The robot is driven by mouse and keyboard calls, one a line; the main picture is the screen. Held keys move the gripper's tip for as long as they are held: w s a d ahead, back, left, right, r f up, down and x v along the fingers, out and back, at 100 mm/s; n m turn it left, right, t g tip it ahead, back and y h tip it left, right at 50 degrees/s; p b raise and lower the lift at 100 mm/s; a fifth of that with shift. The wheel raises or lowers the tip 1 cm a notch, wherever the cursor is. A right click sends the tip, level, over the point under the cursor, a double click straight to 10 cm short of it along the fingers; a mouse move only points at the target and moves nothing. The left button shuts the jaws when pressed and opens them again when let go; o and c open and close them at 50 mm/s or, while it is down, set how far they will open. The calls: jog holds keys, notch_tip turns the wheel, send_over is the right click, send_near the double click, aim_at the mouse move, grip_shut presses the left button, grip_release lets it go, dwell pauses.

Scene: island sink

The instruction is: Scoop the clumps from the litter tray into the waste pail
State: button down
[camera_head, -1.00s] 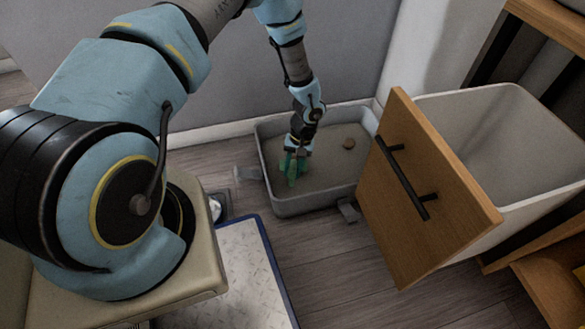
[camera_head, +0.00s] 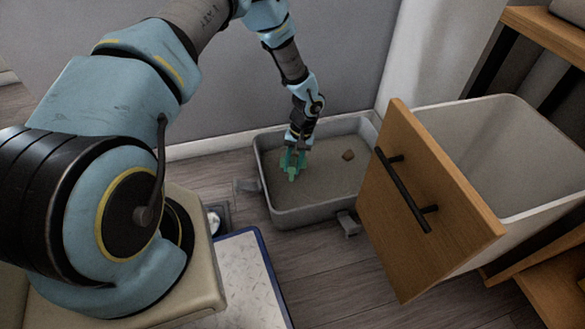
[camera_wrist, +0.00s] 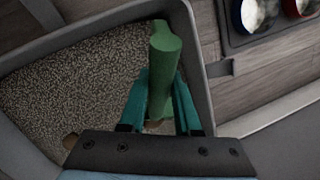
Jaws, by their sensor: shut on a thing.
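The grey litter tray (camera_head: 300,216) stands on the floor against the wall, with litter in it. My gripper (camera_head: 292,161) is over the left part of the tray. It is shut on a green scoop, whose handle (camera_wrist: 165,75) stands between the teal fingers in the wrist view. The scoop's lower end is hidden there. The waste pail (camera_head: 480,140) is a large pale open bin behind a wooden drawer front, right of the tray.
The wooden drawer front (camera_head: 425,205) with a black handle stands close to the tray's right side. A blue-edged mat (camera_head: 245,265) lies in front. Bowls in a dark holder (camera_wrist: 255,12) show in the wrist view. A wall runs behind the tray.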

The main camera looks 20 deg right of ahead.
notch_tip(320, 180, up, 13)
jog(key=p, duration=0.9)
jog(key=shift+s+r, duration=0.15)
jog(key=shift+s, duration=0.25)
jog(key=shift+a, duration=0.15)
